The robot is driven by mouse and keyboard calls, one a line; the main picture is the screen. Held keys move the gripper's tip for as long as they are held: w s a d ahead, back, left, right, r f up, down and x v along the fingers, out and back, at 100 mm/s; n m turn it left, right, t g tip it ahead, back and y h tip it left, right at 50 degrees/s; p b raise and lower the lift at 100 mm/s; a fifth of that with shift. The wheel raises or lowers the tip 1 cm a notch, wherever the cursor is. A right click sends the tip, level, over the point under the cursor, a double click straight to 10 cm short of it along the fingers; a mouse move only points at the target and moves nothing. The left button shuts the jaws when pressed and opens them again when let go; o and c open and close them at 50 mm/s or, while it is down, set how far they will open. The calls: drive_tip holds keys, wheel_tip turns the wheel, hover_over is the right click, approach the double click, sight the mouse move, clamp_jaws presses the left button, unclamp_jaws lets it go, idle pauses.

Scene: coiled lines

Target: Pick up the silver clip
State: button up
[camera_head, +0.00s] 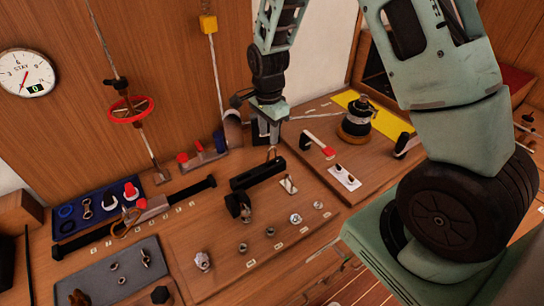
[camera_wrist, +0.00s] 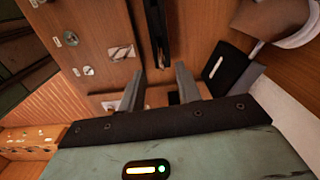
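Several small metal pieces show in the head view, and I cannot tell for certain which is the silver clip. A silver looped piece (camera_head: 146,257) lies on the grey mat (camera_head: 98,285). Another silver looped piece (camera_head: 87,208) lies on the blue tray (camera_head: 66,228). A crumpled-looking silver piece (camera_head: 202,260) is on the wooden board. My gripper (camera_head: 270,132) is above the back of the board, far to the right of these. In the wrist view my gripper (camera_wrist: 160,88) has its two fingers apart with nothing held between them.
A black bar (camera_head: 258,174) lies on the board below my gripper; a dark bar also shows in the wrist view (camera_wrist: 158,35). A black-and-brass drum (camera_head: 357,121) stands at the right. Several nuts lie along the board's front.

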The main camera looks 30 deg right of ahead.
sight(268, 153)
wheel_tip(268, 153, down, 4)
drive_tip(key=shift+r+p, duration=0.15)
drive_tip(key=shift+p, duration=0.3)
drive_tip(key=shift+f+p, duration=1.45)
drive_tip(key=shift+f, duration=1.2)
clamp_jaws()
